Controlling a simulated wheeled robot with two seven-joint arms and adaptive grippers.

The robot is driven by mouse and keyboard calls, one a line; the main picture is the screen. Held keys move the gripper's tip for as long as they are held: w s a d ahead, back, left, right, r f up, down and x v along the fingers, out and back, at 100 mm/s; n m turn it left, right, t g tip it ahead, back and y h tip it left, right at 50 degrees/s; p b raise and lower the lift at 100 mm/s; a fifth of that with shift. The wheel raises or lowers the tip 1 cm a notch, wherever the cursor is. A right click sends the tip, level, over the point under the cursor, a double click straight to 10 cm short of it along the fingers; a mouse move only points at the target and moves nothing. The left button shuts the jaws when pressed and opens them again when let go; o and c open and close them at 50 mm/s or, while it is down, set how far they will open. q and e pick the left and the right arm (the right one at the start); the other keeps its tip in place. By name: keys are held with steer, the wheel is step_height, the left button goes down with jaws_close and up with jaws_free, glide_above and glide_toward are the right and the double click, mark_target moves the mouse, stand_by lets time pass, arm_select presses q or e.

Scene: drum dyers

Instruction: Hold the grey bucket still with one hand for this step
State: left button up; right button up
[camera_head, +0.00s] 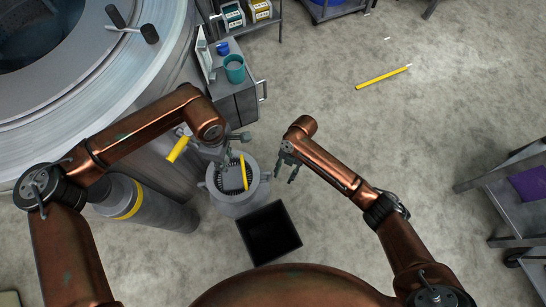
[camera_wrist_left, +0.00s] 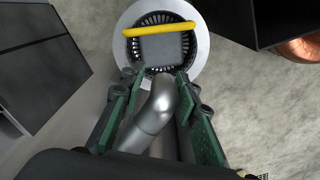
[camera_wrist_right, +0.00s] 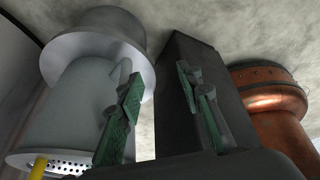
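The grey bucket (camera_head: 216,197) stands upright on the floor beside the drum. A black perforated insert and a yellow bar show at its top. It also shows in the left wrist view (camera_wrist_left: 202,48) and, seen inverted, in the right wrist view (camera_wrist_right: 92,95). My left gripper (camera_wrist_left: 155,74) is above the bucket's near side. Its fingers are apart, with a bent silver pipe (camera_wrist_left: 160,105) between them; contact with the pipe cannot be told. My right gripper (camera_wrist_right: 159,72) is open and empty, right of the bucket and apart from it in the head view (camera_head: 286,177).
A black square bin (camera_head: 268,233) stands close to the bucket. The large steel drum (camera_head: 150,75) and a yellow lever (camera_head: 178,149) are left. A grey cabinet (camera_head: 235,105) with a teal cup (camera_head: 235,70) stands behind. A yellow stick (camera_head: 382,78) lies on open floor.

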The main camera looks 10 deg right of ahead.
steer(key=w+a+r, duration=0.3)
steer(key=w+a, duration=0.1)
step_height(320, 180, down, 7)
steer(key=s, duration=0.3)
steer(key=shift+f+g, duration=0.2)
steer(key=shift+g, duration=0.1)
steer(key=shift+a, duration=0.1)
steer(key=shift+c, duration=0.2)
steer(key=shift+w, duration=0.1)
jaws_close()
